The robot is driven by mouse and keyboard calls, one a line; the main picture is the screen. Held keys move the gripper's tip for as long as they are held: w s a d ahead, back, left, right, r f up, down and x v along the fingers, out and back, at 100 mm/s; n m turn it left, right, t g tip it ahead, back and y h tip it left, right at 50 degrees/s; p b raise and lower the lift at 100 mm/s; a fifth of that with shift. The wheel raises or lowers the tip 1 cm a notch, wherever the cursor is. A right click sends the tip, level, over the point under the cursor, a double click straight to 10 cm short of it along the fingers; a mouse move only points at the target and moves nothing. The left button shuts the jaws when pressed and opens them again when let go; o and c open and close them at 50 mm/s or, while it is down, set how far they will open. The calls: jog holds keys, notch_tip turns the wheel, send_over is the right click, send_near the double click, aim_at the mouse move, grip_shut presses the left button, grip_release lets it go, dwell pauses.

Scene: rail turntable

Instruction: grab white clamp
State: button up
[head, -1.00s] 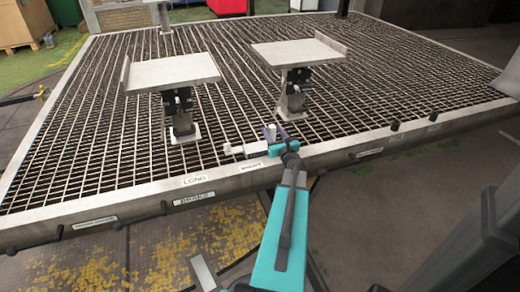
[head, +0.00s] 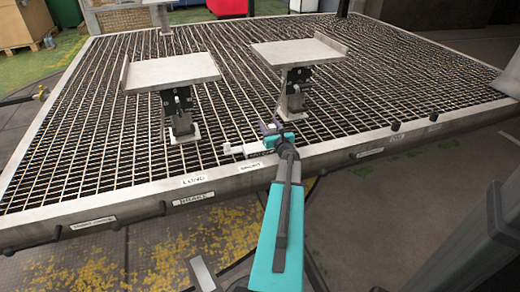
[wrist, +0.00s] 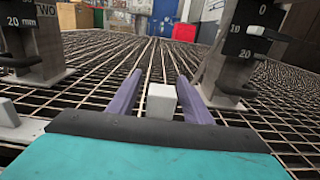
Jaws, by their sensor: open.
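A small white block (wrist: 161,102), which looks like the white clamp, stands on the grating between the purple fingers of my gripper (wrist: 160,90) in the wrist view. The fingers are open, with a gap visible on each side of the block. Its lower part is hidden behind the dark front edge of my gripper. In the head view my gripper (head: 268,126) is low over the front of the grating, and it hides most of the block there.
Two grey platforms (head: 172,71) (head: 300,52) on posts stand on the metal grating (head: 90,140) beyond my gripper. Their posts flank the fingers in the wrist view. Open grating lies straight ahead.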

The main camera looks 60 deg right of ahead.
jog(key=shift+c, duration=0.2)
grip_shut()
dwell(1.3)
